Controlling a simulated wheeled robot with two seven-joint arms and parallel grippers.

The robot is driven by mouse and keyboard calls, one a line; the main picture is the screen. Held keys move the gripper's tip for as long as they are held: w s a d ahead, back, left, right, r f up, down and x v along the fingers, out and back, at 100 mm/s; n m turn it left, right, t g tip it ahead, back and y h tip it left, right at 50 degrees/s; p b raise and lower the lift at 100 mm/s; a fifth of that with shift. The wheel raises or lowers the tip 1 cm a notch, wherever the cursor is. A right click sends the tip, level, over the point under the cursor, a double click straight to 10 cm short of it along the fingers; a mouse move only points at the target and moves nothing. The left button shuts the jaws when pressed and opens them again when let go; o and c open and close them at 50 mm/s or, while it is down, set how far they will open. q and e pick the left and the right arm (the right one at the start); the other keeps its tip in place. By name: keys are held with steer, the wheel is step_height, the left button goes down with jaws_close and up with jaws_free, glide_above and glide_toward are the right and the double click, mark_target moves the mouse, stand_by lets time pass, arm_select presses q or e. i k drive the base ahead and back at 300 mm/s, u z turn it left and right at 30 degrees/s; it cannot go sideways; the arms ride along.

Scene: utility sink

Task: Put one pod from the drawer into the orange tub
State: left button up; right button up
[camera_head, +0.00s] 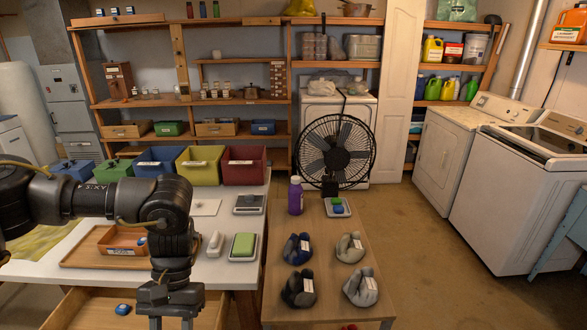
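The wooden drawer (72,308) is open below the white table, at the lower left. One blue pod (123,309) lies in it; the part of the drawer behind my gripper is hidden. The orange tub (115,240) has a white label on its front and sits on a wooden tray. A small blue item (141,240) shows at its right side, partly hidden by my arm. My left gripper (171,322) points down over the drawer, right of the pod. Its fingers look apart, with nothing seen between them; the tips run off the lower edge. My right gripper is not in view.
The wooden tray (78,257) holds the tub. A white brush-like item (215,244) and a green block on a dish (243,246) lie right of my arm. Coloured bins (243,165) line the back. A separate low table (325,255) carries several bundles and a purple bottle (295,196).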

mark_target(130, 240)
steer(key=u, duration=3.05)
steer(key=i, duration=1.65)
steer(key=z, duration=3.05)
steer(key=i, duration=1)
steer(key=u, duration=0.05)
